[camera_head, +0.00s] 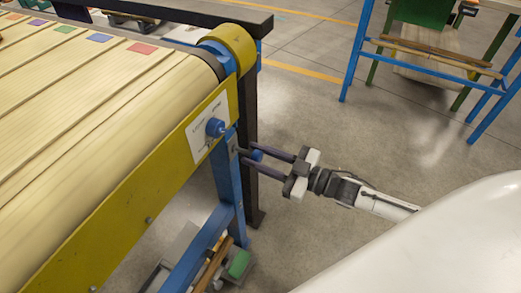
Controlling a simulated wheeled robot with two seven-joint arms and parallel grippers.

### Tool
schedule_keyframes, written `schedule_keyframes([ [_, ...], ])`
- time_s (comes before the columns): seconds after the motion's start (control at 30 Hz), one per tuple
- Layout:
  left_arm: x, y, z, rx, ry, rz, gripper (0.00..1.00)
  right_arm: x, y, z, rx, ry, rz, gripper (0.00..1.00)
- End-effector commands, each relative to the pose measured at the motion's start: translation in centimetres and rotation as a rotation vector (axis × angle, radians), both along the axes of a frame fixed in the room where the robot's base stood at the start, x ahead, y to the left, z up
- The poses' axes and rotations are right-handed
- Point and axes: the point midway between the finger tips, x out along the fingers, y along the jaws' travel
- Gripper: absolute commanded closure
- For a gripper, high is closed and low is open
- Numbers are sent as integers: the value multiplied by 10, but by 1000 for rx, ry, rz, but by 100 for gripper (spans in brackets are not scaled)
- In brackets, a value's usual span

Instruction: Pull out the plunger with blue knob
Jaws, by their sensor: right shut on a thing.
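My right gripper (248,154) reaches in from the right, beside the conveyor's yellow side rail. Its two dark fingers are closed around a small blue knob (257,154), which shows between them near the tips. The fingers hide part of this knob and whatever it is fixed to. The print on the plate is too small to read. My left gripper is not in view.
The conveyor belt (90,110) carries coloured squares at its far end, by a yellow roller end (234,46). A blue leg (229,185) and a dark post stand close to the fingers. A blue-framed rack (430,55) stands at the back right. Open floor lies between.

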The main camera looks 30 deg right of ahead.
Motion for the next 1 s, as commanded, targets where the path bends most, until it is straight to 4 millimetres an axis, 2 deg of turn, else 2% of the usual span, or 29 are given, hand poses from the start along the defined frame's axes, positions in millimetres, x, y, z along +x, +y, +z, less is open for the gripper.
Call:
schedule_keyframes([
  [0.3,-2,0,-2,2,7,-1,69,-1,4,-1,-2,1,17,100],
  [0.33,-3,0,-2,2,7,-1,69,-1,4,-1,-2,1,17,68],
  [0.4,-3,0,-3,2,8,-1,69,-1,4,-1,-2,1,16,56],
  [0.43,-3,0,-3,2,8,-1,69,-1,4,-1,-2,1,16,54],
  [0.77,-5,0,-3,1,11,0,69,-3,2,0,-1,1,14,54],
  [0.87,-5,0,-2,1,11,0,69,-12,-4,-1,0,4,14,54],
  [1.0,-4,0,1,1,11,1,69,-35,-19,-2,-3,6,15,54],
])
